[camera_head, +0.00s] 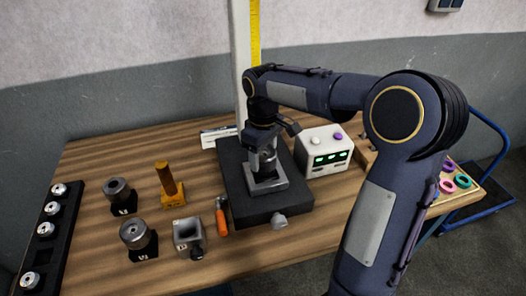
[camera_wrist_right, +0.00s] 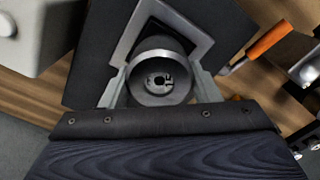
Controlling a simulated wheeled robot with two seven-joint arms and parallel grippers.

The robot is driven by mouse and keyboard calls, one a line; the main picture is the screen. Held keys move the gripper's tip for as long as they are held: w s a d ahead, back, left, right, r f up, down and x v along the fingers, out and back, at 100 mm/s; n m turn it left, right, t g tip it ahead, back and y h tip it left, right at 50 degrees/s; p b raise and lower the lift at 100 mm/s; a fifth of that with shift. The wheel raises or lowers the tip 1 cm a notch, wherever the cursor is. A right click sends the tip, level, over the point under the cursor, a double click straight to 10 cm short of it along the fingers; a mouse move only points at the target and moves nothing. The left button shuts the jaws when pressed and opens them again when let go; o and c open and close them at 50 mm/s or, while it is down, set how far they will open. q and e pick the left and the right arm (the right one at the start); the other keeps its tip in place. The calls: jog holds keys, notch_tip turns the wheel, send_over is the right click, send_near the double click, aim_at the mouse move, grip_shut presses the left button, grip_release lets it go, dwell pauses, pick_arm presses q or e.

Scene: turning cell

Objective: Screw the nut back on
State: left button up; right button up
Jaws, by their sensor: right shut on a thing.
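My right gripper (camera_head: 265,160) reaches down over the grey square fixture (camera_head: 268,186) on a dark base plate. In the right wrist view, its two fingers (camera_wrist_right: 158,88) lie on either side of a round grey metal part (camera_wrist_right: 158,60) with a dark, notched opening in its middle. The gripper is shut on this part, which sits over the light square frame of the fixture (camera_wrist_right: 126,52). I cannot tell for certain whether this part is the nut, and any thread below it is hidden. My left gripper is not in view.
Left of the base plate (camera_head: 236,172) stand an orange-brown post (camera_head: 166,178), two grey cylinders (camera_head: 117,189) on black stands, a square grey block (camera_head: 187,232) and an orange-handled tool (camera_head: 221,220). A white box (camera_head: 318,142) with green displays stands right. A black rack (camera_head: 37,262) lines the left edge.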

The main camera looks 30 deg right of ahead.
jog(key=shift+s+a+m, duration=0.1)
jog(key=shift+a+m, duration=0.05)
jog(key=shift+m, duration=0.15)
jog(key=m+p, duration=0.1)
jog(key=m, duration=0.9)
jog(key=shift+f+p, duration=0.1)
jog(key=shift+p, duration=0.25)
jog(key=o, duration=0.7)
jog(key=shift+a, duration=0.1)
jog(key=o, duration=0.4)
jog(key=shift+s+a, duration=0.15)
jog(key=shift+a, duration=0.05)
jog(key=shift+o, duration=0.2)
jog(key=shift+d, duration=0.25)
notch_tip(320, 180, up, 8)
